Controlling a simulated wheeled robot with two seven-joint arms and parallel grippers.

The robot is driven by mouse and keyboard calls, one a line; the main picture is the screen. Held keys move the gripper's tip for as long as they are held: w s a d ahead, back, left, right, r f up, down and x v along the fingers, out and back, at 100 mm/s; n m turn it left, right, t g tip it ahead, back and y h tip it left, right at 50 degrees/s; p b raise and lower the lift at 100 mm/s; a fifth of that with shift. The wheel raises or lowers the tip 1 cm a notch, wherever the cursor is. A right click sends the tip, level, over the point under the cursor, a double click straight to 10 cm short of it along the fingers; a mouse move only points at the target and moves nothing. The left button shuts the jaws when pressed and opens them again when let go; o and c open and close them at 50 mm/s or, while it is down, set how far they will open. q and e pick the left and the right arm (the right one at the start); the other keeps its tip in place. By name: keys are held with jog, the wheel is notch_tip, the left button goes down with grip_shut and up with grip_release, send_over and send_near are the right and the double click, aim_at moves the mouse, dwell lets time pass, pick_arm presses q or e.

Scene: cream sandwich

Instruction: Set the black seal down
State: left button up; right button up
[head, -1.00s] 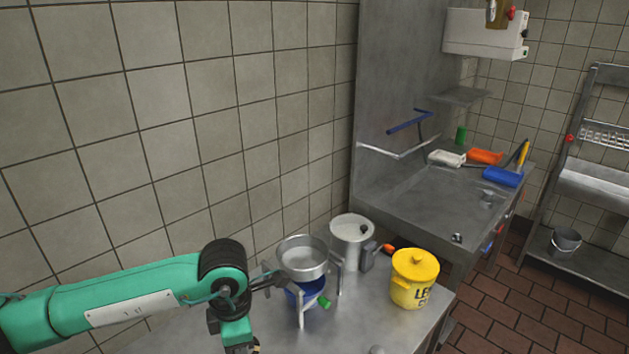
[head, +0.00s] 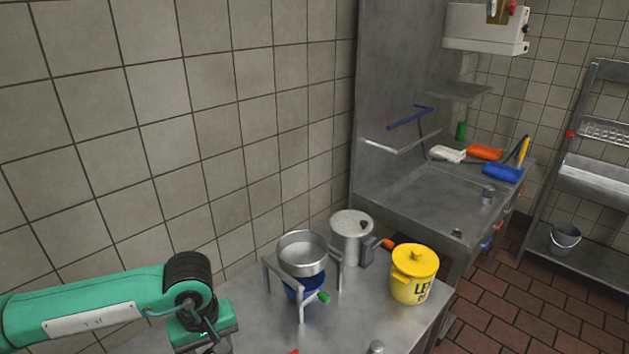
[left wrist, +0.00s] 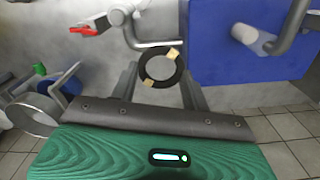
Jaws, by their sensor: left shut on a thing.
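The black seal (left wrist: 143,68) is a dark ring with two tan patches. In the left wrist view it sits between the fingers of my left gripper (left wrist: 160,82), which is shut on it. Bare grey metal shows through and around the ring; I cannot tell whether it touches the surface below. In the head view my left arm comes in at the lower left, and its fingertips and the seal are cut off by the bottom edge. My right gripper is not in view.
A metal pan (head: 302,248) on a stand, a steel pot (head: 351,230) and a yellow lidded bucket (head: 413,283) stand on the steel table (head: 255,305). A blue block (left wrist: 240,65) and metal tubing are close to my left gripper. A red part (left wrist: 90,27) lies farther off.

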pick_arm(q)
jog(key=m, duration=0.2)
jog(key=a+m, duration=0.1)
jog(key=m, duration=0.1)
jog(key=a+m, duration=0.1)
jog(key=shift+s+f+m, duration=0.35)
jog(key=shift+s+m, duration=0.05)
jog(key=shift+d, duration=0.1)
jog(key=n, duration=0.2)
jog(key=d+n, duration=0.1)
jog(key=shift+w+r, duration=0.2)
jog(key=shift+w, duration=0.05)
jog(key=d+n, duration=0.1)
jog(key=n, duration=0.1)
jog(key=d+n, duration=0.1)
jog(key=n, duration=0.2)
jog(key=w+r+n, duration=0.1)
jog(key=n, duration=0.2)
jog(key=shift+d, duration=0.4)
jog(key=d+r+n, duration=0.1)
jog(key=d+n, duration=0.2)
jog(key=n, duration=0.7)
jog(key=w+d+r+n, duration=0.1)
jog(key=d+n, duration=0.3)
jog(key=n, duration=0.6)
jog(key=shift+w+r+n, duration=0.2)
jog(key=shift+r+n, duration=0.1)
jog(key=shift+r, duration=0.35)
